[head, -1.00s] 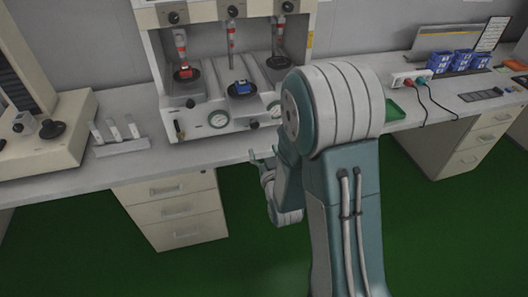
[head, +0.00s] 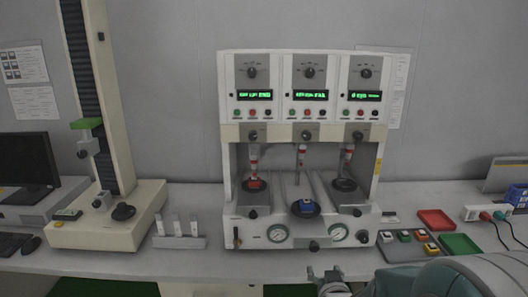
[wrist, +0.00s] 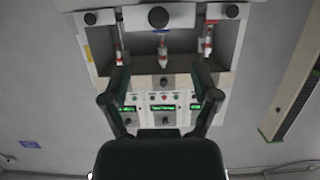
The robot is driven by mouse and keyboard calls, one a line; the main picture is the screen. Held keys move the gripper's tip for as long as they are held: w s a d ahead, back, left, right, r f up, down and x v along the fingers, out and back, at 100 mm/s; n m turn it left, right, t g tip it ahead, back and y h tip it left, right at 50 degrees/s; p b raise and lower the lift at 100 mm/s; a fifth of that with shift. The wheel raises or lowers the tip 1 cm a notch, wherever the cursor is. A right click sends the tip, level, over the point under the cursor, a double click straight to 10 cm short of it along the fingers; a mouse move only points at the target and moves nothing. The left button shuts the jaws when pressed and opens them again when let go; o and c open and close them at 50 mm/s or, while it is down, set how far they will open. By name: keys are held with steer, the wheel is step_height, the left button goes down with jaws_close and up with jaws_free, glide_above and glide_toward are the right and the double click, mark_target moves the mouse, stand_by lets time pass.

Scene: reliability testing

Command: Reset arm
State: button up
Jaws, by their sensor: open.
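My gripper (head: 326,277) is low in the head view, in front of the bench and below the testing machine (head: 300,142). In the wrist view my gripper (wrist: 161,85) shows its two dark fingers spread apart, with nothing between them. The testing machine (wrist: 160,85) appears upside down behind the fingers, with its green displays near the palm. My arm is folded low at the bottom right of the head view, and most of it is out of frame.
A blue block (head: 306,205) sits on the machine's middle plate, and a red one (head: 254,184) on its left plate. A tray of small blocks (head: 408,245), red tray (head: 436,220) and green tray (head: 461,244) lie to the right. A white rack (head: 180,241) stands left.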

steer(key=s+r+g, duration=0.4)
steer(key=s+r, duration=0.1)
steer(key=s, duration=0.7)
steer(key=s+r+g, duration=0.5)
steer(key=s, duration=0.7)
steer(key=shift+s, duration=0.25)
